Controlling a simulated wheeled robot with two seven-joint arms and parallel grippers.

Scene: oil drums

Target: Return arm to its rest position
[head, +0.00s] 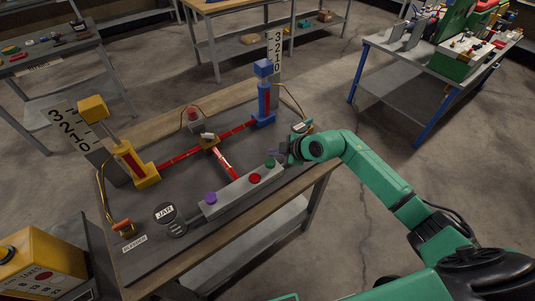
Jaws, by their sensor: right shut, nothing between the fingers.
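My right arm, green, comes in from the lower right and reaches over the right edge of the workbench (258,236). My right gripper (277,153) is at its end, shut and empty, beside the green button (270,163) on the grey button box (243,188). Whether it touches the button I cannot tell. The box also carries a red button (255,178) and a purple button (211,198). My left gripper is not in view.
On the bench stand a yellow post (133,165) and a blue post (264,100), joined by red bars. A yellow box (42,262) is at the lower left. A blue-legged table (412,65) stands at the upper right. Open floor (375,135) lies right of the bench.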

